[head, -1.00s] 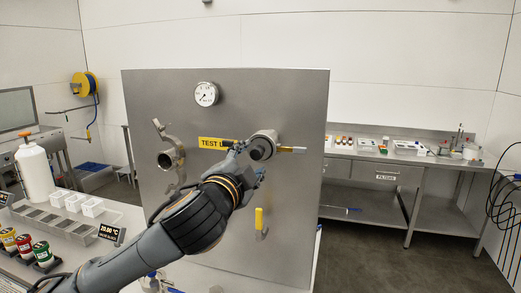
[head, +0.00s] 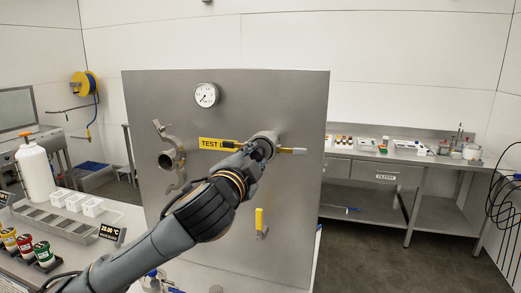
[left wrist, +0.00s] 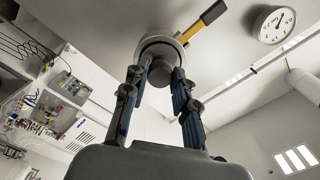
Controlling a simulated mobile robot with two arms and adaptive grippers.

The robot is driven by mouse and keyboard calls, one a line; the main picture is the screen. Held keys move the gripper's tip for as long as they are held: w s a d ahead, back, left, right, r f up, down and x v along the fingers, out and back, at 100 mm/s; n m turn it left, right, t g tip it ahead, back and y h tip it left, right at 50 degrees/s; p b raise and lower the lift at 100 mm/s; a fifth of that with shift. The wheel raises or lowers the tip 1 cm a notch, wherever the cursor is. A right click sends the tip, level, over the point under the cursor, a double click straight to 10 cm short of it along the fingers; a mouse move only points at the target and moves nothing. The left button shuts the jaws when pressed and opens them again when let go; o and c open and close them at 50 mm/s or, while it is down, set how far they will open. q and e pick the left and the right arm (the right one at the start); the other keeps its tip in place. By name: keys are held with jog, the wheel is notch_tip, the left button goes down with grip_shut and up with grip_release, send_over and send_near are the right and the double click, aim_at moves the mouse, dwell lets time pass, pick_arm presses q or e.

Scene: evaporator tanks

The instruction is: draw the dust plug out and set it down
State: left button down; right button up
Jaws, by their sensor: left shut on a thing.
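The dust plug (left wrist: 161,72) shows in the left wrist view as a dark round knob at the mouth of a round metal port (left wrist: 150,43) on the steel panel. My left gripper (left wrist: 158,82) has one finger on each side of it and is shut on it. In the head view the same gripper (head: 262,149) is at the port (head: 267,136), right of the yellow "TEST" label (head: 212,143), and covers most of the plug. The plug appears still seated in the port; how deep is hidden. My right gripper is not in view.
A yellow-handled lever (head: 286,150) sticks out right beside the port. An open clamp fitting (head: 170,158), a gauge (head: 206,95) and a yellow valve handle (head: 259,219) are on the panel (head: 290,100). A bench with trays (head: 38,215) is at left, a steel table (head: 345,154) at right.

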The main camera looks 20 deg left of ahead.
pick_arm(q)
jog(key=shift+s, duration=0.15)
jog(key=shift+s, duration=0.6)
jog(key=shift+s, duration=0.3)
jog(key=shift+s, duration=0.35)
jog(key=shift+s+p, duration=0.25)
jog(key=shift+p, duration=0.05)
jog(key=p, duration=0.1)
send_near(255, 156)
jog(key=shift+s, duration=0.15)
dwell(0.5)
